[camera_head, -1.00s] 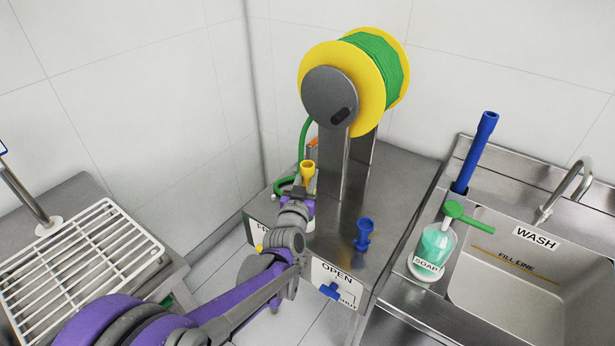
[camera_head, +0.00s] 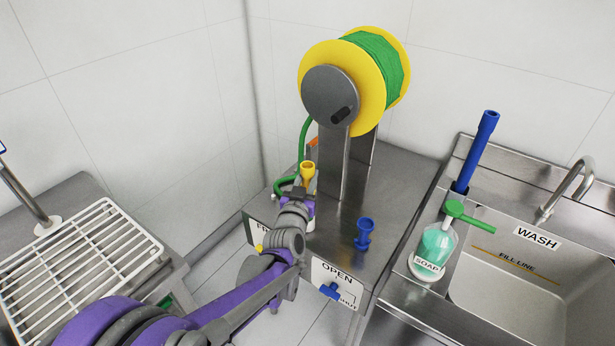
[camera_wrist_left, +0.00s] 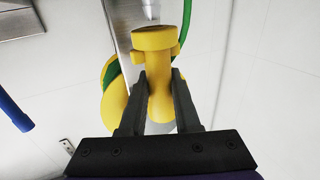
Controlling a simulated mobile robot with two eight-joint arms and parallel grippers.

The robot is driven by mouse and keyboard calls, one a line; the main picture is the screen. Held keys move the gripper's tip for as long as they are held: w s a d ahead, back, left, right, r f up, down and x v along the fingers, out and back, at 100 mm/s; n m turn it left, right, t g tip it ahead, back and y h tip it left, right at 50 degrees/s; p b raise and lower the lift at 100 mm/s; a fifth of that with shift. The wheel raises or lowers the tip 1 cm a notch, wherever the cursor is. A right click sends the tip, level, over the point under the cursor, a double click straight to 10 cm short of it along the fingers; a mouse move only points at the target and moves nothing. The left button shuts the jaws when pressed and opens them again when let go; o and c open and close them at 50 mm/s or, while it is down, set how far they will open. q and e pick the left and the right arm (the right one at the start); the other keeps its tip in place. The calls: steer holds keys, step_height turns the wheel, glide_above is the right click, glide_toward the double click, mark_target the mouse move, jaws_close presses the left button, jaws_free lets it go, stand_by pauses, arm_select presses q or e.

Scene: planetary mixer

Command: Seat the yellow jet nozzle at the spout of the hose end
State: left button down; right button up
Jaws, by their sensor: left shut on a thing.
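The yellow jet nozzle (camera_head: 307,170) is held upright in my left gripper (camera_head: 302,189), above the left part of the steel cabinet top. In the left wrist view my two dark fingers (camera_wrist_left: 158,92) are shut on the body of the yellow nozzle (camera_wrist_left: 154,58), and its wide collar stands clear beyond them. The green hose (camera_head: 303,142) hangs from the reel and curves to the left behind my gripper. My right gripper is not in view.
The yellow reel (camera_head: 377,105) stands on the cabinet (camera_head: 345,210). A blue nozzle (camera_head: 364,233) stands on its top, with a blue valve handle (camera_head: 330,291) on its front. A soap bottle (camera_head: 433,248) and sink (camera_head: 530,285) are right; a white rack (camera_head: 80,265) is left.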

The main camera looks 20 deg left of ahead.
arm_select(q)
steer(key=shift+f+b, duration=1.05)
steer(key=shift+f, duration=0.35)
steer(key=c, duration=0.5)
jaws_free()
steer(key=shift+c, duration=0.2)
steer(key=shift+s, duration=0.1)
steer(key=s, duration=1)
steer(key=shift+s+d, duration=0.25)
steer(key=shift+s, duration=0.1)
